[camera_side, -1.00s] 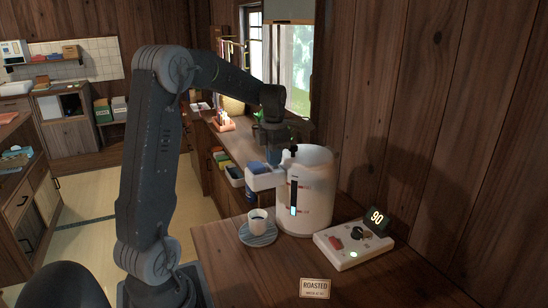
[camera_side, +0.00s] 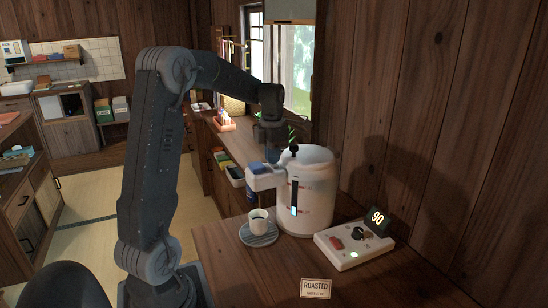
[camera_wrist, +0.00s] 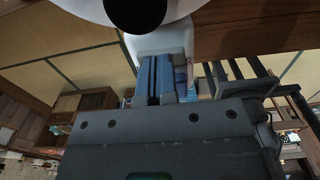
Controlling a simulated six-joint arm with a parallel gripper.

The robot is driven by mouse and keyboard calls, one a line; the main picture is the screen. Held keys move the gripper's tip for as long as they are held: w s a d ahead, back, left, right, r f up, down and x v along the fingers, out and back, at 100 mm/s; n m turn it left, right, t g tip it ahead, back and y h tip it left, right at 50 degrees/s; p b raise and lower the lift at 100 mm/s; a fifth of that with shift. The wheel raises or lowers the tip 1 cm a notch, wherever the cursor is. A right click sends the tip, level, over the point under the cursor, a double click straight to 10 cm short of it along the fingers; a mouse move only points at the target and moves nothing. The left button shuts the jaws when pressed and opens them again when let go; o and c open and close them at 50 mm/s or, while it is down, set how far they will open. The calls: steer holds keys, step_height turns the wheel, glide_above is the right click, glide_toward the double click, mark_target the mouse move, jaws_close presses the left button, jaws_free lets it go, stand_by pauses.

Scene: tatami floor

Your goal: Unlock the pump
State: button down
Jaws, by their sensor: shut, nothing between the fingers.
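The pump is a white dispenser pot (camera_side: 315,190) on the wooden counter, with a black knob (camera_side: 294,149) on its lid and a spout (camera_side: 265,178) pointing left. In the wrist view the dark round knob (camera_wrist: 135,10) and the white spout (camera_wrist: 175,42) fill the top. My gripper (camera_side: 271,154) is above the spout, left of the knob. Its blue fingers (camera_wrist: 160,82) are together and empty. I cannot tell whether they touch the pot. No lock mark is readable.
A white cup (camera_side: 259,220) stands on a grey-blue saucer (camera_side: 258,237) below the spout. A control box (camera_side: 350,250) with a "90" display (camera_side: 378,219) is at the right. A "ROASTED" card (camera_side: 316,288) stands at the front. The wooden wall is close behind.

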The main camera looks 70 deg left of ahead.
step_height(320, 180, up, 14)
steer(key=a, duration=0.2)
steer(key=shift+a, duration=0.3)
steer(key=shift+f, duration=0.1)
stand_by(0.5)
steer(key=s+d+m+t+y, duration=0.1)
steer(key=s+d+m+t, duration=0.25)
steer(key=d+m, duration=1.55)
steer(key=s+d+f+m+t, duration=0.1)
steer(key=s+d+f+m, duration=0.3)
steer(key=m, duration=0.4)
steer(key=s+d+f+m+t+h, duration=0.1)
steer(key=s+d+f+m, duration=0.4)
steer(key=s+d+m, duration=0.2)
steer(key=shift+d+m, duration=0.6)
steer(key=shift+m, duration=0.4)
